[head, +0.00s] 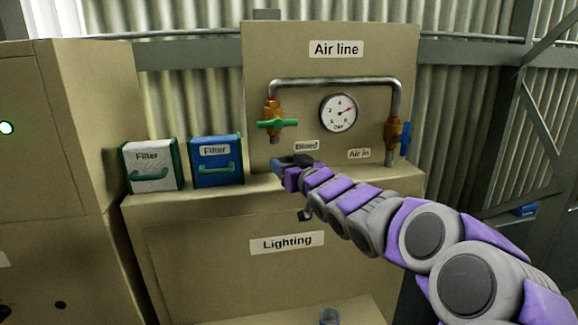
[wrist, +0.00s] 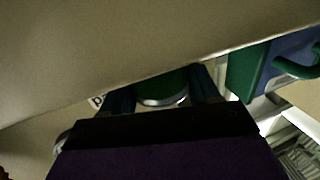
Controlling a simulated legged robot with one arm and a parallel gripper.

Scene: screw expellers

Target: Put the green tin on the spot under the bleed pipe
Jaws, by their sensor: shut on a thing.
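My gripper (head: 283,164) is at the cabinet's top ledge, just below the bleed pipe (head: 275,139) and its green-handled valve (head: 277,124). In the wrist view its two dark fingers (wrist: 162,90) stand either side of the green tin (wrist: 165,84), which has a pale metal rim, and are shut on it. The tin is hidden in the head view by the gripper. I cannot tell whether it touches the ledge. The spot under the bleed pipe is not visible; the gripper covers that area.
A white filter box (head: 151,165) and a blue filter box (head: 216,160) stand on the ledge to the left. The air line panel (head: 330,60) rises behind, with a gauge (head: 339,112) and a blue-handled valve (head: 394,133). The ledge right of my gripper looks clear.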

